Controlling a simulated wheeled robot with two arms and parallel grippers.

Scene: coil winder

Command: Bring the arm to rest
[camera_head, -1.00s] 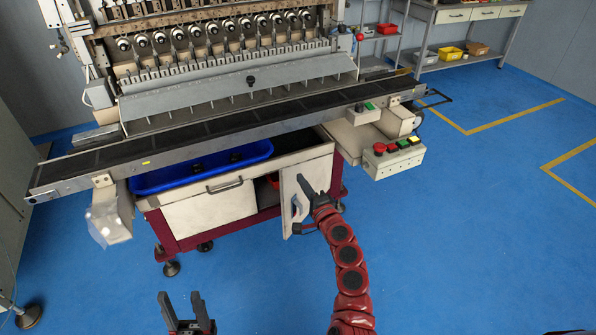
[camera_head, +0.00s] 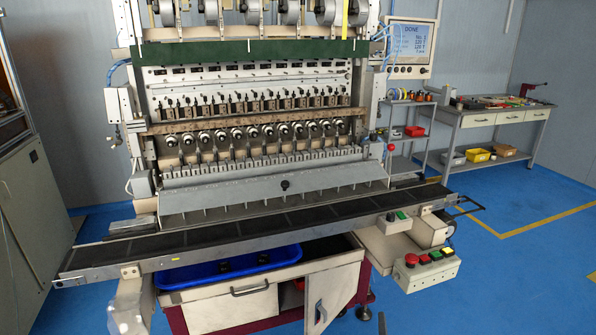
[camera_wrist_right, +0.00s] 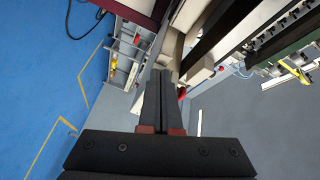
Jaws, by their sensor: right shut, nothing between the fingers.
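My right gripper (camera_wrist_right: 160,78) shows in the right wrist view with its two dark fingers together and nothing between them. In the head view only a thin tip of the right gripper (camera_head: 382,322) shows at the bottom edge, right of the open cabinet door (camera_head: 333,297). It looks apart from the door. The rest of the right arm is below the head view. My left gripper is not in view.
The coil winder (camera_head: 265,130) stands ahead with a black conveyor (camera_head: 270,223) along its front. Below are a blue tray (camera_head: 222,266) and cabinet drawer (camera_head: 240,304). A button box (camera_head: 428,272) juts out right. Blue floor (camera_head: 480,290) is free at right.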

